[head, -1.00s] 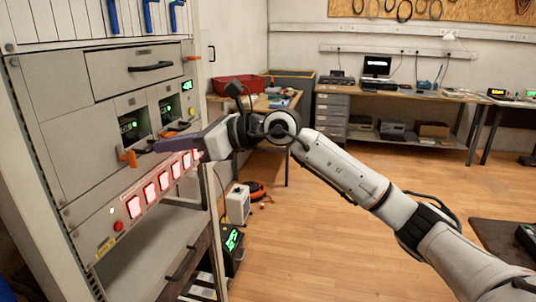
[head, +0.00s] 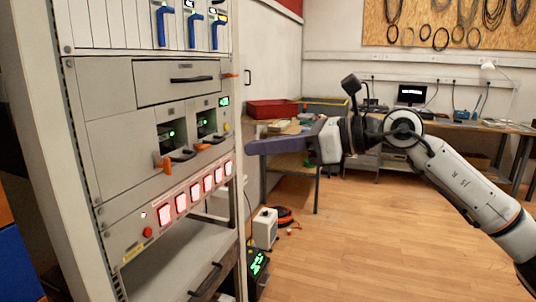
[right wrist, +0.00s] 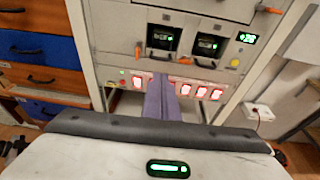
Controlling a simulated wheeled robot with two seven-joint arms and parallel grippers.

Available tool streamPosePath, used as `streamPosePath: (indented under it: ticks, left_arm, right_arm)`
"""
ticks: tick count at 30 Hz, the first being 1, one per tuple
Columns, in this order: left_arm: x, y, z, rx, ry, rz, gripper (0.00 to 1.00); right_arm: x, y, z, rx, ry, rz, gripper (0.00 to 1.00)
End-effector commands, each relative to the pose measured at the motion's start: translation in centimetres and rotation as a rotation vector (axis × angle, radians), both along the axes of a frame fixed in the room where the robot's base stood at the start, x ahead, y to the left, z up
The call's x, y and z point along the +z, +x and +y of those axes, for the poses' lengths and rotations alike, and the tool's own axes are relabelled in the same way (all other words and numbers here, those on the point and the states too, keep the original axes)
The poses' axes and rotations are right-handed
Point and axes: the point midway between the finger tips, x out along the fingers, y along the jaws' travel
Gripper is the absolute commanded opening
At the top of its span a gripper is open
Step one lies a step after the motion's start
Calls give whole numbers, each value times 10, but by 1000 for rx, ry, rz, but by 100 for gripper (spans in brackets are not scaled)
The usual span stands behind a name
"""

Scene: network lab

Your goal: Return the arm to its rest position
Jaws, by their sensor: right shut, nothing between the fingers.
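My right gripper (head: 262,147) is in the head view, its arm coming in from the right. Its purple fingers are closed together and hold nothing. They point left at the equipment rack (head: 110,150) and stay apart from its front. In the right wrist view the closed fingers (right wrist: 161,97) point at the rack front, over the row of lit red-white switches (right wrist: 202,92). My left gripper is in neither view.
The rack holds two bays with green displays (head: 172,135), orange levers (head: 162,162), a drawer handle (head: 191,79) and a red button (head: 147,232). A workbench (head: 460,125) runs along the back wall. Wooden floor is clear at centre right.

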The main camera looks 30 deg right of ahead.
Motion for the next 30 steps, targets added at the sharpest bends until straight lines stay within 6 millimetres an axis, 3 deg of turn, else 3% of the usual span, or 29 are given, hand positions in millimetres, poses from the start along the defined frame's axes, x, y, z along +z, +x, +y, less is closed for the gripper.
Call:
streamPosePath:
  ticks: [9,11,14,18,20,23,26,30]
  left_arm:
    - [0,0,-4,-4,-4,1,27]
    - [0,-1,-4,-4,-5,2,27]
    - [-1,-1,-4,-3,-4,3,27]
    - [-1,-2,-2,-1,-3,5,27]
    - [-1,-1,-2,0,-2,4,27]
    - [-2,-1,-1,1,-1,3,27]
    - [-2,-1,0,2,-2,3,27]
    - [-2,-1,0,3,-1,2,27]
  right_arm:
    - [0,-6,-2,8,13,8,0]
    - [-8,-6,7,28,60,28,0]
    - [-33,-6,37,87,235,106,0]
    - [-82,-7,80,139,684,312,0]
    - [-105,-7,89,121,906,419,0]
    - [-156,-6,90,27,1271,603,0]
    - [-225,-11,81,-144,1624,790,0]
    - [-328,-38,71,-444,2012,1001,0]
